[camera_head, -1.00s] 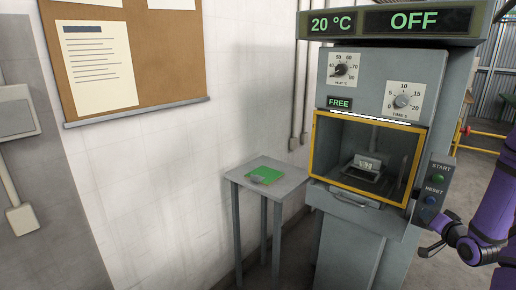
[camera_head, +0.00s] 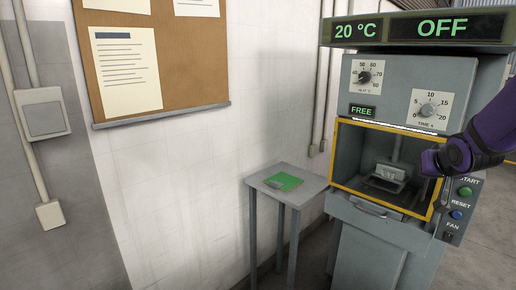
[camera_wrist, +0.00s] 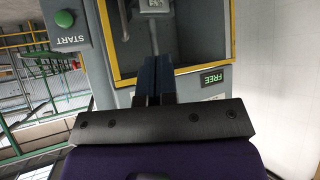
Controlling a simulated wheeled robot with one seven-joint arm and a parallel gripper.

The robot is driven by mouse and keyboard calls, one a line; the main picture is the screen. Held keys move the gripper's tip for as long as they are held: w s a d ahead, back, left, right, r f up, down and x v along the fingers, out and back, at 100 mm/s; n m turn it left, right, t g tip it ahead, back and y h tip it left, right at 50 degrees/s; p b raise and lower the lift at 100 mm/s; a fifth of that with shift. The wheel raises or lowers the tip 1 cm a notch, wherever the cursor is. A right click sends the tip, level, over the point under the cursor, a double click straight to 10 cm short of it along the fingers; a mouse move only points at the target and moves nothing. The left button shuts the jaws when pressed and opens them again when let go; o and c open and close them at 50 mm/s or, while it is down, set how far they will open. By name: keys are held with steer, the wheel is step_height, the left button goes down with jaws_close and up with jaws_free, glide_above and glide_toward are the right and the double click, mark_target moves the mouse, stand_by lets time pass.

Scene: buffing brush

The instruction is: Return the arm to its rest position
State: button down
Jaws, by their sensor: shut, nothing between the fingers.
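My gripper (camera_wrist: 152,80) is shut and empty in the wrist view, its two dark fingers together in front of the machine. In the head view my purple arm reaches in from the right edge, and its end hangs in front of the right side of the machine's yellow-framed opening. The machine (camera_head: 400,88) is a grey cabinet with two dials and a sign reading 20 °C and OFF. A green FREE display (camera_head: 363,111) also shows in the wrist view (camera_wrist: 212,78). I cannot tell whether the gripper touches the machine.
A small grey side table (camera_head: 311,185) with a green pad (camera_head: 285,181) stands left of the machine. A button panel with START (camera_head: 465,191) and RESET is on the machine's right. A corkboard (camera_head: 160,62) hangs on the wall. The floor at far right looks clear.

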steer(key=s+a+r+n+g+y, duration=0.1)
steer(key=s+a+r, duration=0.3)
steer(key=s+a, duration=0.5)
steer(key=s+a+r+n+g+y, duration=0.2)
steer(key=s+a, duration=0.7)
steer(key=s, duration=0.5)
step_height(320, 180, up, 2)
steer(key=shift+s+n+g, duration=0.4)
steer(key=shift+g, duration=0.4)
